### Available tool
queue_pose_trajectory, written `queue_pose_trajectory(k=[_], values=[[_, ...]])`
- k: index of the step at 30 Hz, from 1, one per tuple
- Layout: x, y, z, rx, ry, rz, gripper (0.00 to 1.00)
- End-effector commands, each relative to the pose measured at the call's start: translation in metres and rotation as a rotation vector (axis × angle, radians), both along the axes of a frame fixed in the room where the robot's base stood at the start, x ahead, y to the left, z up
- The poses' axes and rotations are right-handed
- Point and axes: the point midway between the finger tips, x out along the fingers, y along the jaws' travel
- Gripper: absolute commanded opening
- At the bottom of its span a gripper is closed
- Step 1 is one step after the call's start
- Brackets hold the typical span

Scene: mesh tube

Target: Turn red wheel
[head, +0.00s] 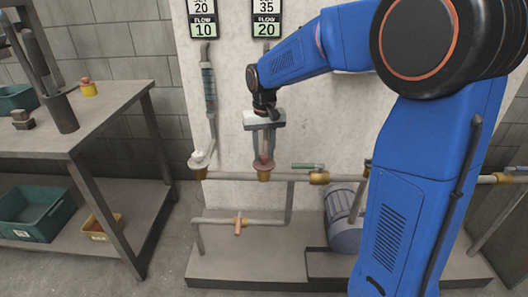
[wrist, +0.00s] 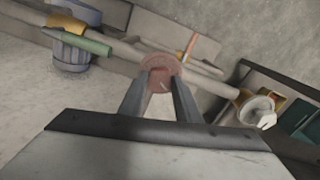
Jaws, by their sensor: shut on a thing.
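The red wheel (head: 262,163) sits on a brass valve (head: 263,175) on the horizontal pipe, below the right-hand display. My gripper (head: 264,155) points down from above and is shut on the red wheel, with a finger on either side. In the wrist view the wheel (wrist: 161,72) lies between the two fingertips, and its rim shows beyond them. The fingers hide part of the wheel. The displays (head: 265,26) above read FLOW 10 on the left and FLOW 20 on the right, each with a number above it.
A white wheel (head: 200,159) stands on the pipe to the left, also seen in the wrist view (wrist: 257,110). A green lever (head: 307,165) is to the right. An orange-handled valve (head: 238,225) is below. A table (head: 105,110) with bins stands at left.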

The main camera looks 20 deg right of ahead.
Motion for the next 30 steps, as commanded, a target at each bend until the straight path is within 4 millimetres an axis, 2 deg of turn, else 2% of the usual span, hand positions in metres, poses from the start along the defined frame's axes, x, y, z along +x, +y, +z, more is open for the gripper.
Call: queue_pose_trajectory(k=[30], values=[[0.0005,0.0000,0.0007,-0.001,-0.002,0.956,0.08]])
